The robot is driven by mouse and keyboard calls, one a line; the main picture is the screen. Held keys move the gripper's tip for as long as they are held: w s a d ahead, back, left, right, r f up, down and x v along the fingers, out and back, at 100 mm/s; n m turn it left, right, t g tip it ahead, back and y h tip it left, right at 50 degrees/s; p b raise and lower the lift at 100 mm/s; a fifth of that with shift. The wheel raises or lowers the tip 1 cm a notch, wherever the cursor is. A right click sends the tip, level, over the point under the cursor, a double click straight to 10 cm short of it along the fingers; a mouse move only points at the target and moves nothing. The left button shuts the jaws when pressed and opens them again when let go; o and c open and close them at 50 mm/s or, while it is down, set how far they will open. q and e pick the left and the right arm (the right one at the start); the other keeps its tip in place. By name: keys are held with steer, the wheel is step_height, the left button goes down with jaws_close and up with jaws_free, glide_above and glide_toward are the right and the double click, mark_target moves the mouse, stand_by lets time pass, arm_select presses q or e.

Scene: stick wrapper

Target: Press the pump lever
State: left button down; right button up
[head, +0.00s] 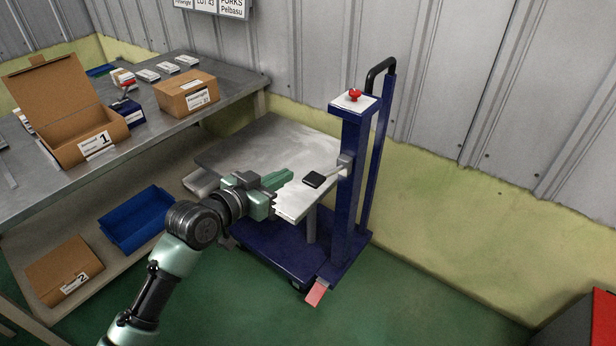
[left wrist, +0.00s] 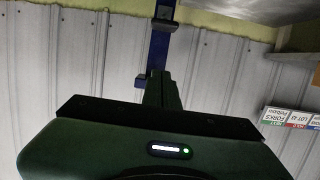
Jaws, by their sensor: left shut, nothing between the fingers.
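A lever with a black pad (head: 313,180) sticks out to the left from a grey bracket on the blue column (head: 354,190) of a lift cart. It sits above the cart's grey platform (head: 270,135). My left gripper (head: 290,174) is shut and empty, with its fingertips just left of the black pad; a small gap shows between them in the head view. In the left wrist view my shut fingers (left wrist: 161,88) point toward the blue column (left wrist: 159,48). A small dark block (left wrist: 141,80) shows beside the fingertips; I cannot tell whether it is the pad. My right gripper is not in view.
A red knob (head: 354,95) tops the column, and a red pedal (head: 317,292) is at the cart's base.

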arm_select(q)
glide_above(308, 183)
step_height(308, 183, down, 2)
steer(key=shift+w+f, duration=0.1)
steer(key=shift+f, duration=0.1)
step_height(308, 183, down, 3)
steer(key=shift+r, duration=0.1)
steer(key=shift+f, duration=0.65)
